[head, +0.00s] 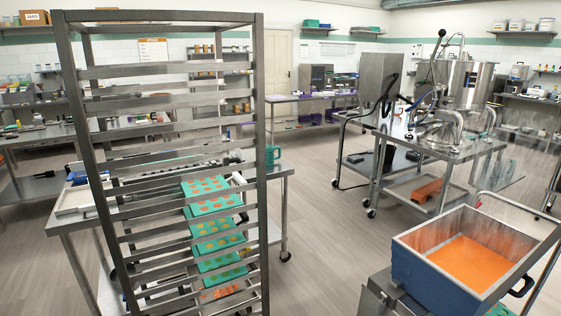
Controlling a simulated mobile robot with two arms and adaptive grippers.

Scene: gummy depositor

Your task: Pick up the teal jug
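The teal jug (272,154) looks small and stands on the far right part of the steel table (281,172) behind the tall rack. The rack's right post stands just left of it and may hide part of it. Neither of my grippers shows in the head view.
A tall steel rack (260,110) fills the near left, with teal moulds (214,205) seen through its rails. A wheeled steel table (440,148) carries a kettle (470,85). Floor between is clear.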

